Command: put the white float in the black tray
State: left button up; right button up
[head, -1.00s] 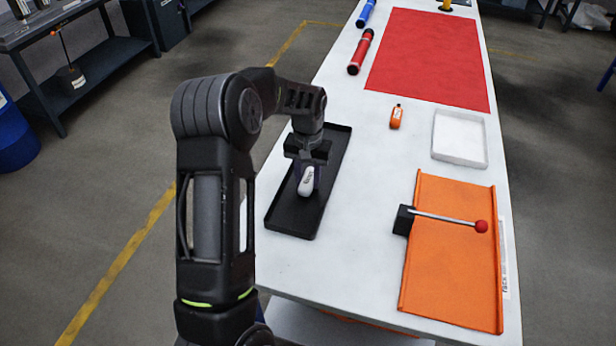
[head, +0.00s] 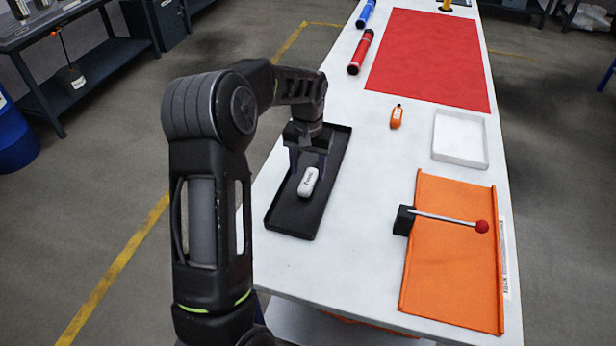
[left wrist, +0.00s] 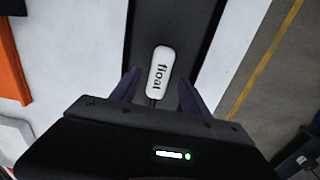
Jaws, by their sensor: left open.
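The white float (head: 308,181) lies in the black tray (head: 285,219), on the tray's floor, and its label shows. In the left wrist view the float (left wrist: 161,70) lies just past and between the fingertips, with the tray (left wrist: 196,32) beneath it. My left gripper (head: 308,168) is over the tray with its fingers spread and apart from the float. The fingers also show open in the left wrist view (left wrist: 158,90). My right gripper is not in view.
An orange float (head: 396,117) and a white tray (head: 460,138) stand to the right on the white table. An orange tray (head: 450,270) with a red-knobbed lever (head: 445,218) is at the front right. A red mat (head: 430,60) and red tube (head: 361,52) lie farther back.

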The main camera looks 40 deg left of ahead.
aim_at(308, 180)
pick_arm(q)
notch_tip(308, 180, up, 8)
jog(key=shift+r, duration=0.25)
dwell(0.5)
